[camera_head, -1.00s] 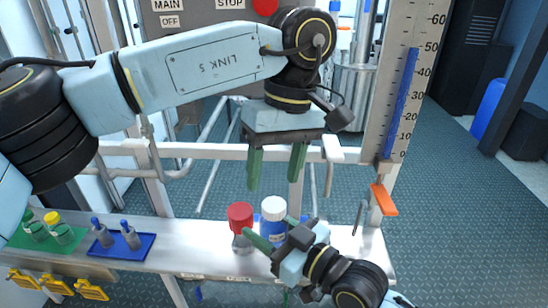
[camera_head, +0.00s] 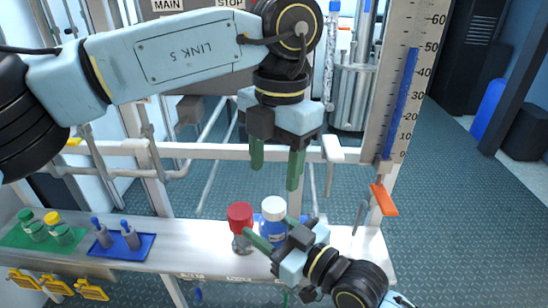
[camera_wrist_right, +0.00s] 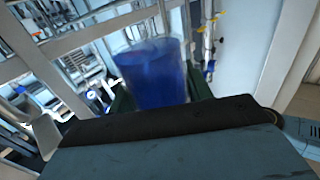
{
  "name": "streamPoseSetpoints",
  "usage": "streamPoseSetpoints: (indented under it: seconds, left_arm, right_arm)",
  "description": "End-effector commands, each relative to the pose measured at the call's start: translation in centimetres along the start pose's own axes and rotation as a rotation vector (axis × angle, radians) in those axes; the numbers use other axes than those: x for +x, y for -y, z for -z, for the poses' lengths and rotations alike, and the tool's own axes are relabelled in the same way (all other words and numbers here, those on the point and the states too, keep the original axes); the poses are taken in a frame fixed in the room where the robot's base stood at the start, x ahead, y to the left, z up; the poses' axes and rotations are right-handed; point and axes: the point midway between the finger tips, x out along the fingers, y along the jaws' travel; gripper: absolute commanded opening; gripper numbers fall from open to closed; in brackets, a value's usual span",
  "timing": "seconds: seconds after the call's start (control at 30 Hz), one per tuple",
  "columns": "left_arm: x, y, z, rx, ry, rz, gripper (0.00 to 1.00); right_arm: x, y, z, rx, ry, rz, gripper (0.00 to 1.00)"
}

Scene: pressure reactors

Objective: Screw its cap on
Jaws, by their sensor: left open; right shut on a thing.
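A bottle with a blue body (camera_head: 272,230) and a white cap (camera_head: 273,208) stands upright at the shelf. The white cap sits on its top; I cannot tell how tightly. My right gripper (camera_head: 273,233) is shut on the blue bottle, its green fingers on either side and partly hiding it. The blue body also shows between the fingers in the right wrist view (camera_wrist_right: 158,72), where the cap cannot be made out. My left gripper (camera_head: 275,178) is open and empty, pointing down above the white cap and apart from it.
A jar with a red cap (camera_head: 240,214) stands close left of the blue bottle. A blue tray (camera_head: 112,250) and a green tray (camera_head: 20,238) with small bottles lie farther left. A white rail (camera_head: 210,149) runs behind; a ruler post (camera_head: 400,100) rises at right.

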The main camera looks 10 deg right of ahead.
Motion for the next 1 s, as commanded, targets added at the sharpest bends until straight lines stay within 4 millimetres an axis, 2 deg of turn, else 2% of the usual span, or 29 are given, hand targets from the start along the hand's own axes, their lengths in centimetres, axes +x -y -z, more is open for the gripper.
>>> streamPoseSetpoints:
  seconds: [0.3, 0.5, 0.7, 1.0]
  left_arm:
    - [-0.48, 0.03, 0.20, -0.598, 0.036, 0.018, 0.56]
    - [-0.67, 0.06, 0.29, -0.897, 0.048, 0.035, 0.56]
    - [-0.76, 0.09, 0.33, -1.046, 0.053, 0.046, 0.56]
    - [-0.78, 0.10, 0.33, -1.070, 0.054, 0.048, 0.56]
  right_arm:
    - [0.01, -0.01, 0.09, 0.000, -0.002, 0.000, 0.00]
    - [0.01, 0.00, 0.09, 0.000, -0.002, 0.000, 0.00]
    - [0.01, -0.01, 0.09, 0.000, -0.002, 0.000, 0.00]
    - [0.01, -0.01, 0.09, 0.000, -0.002, 0.000, 0.00]
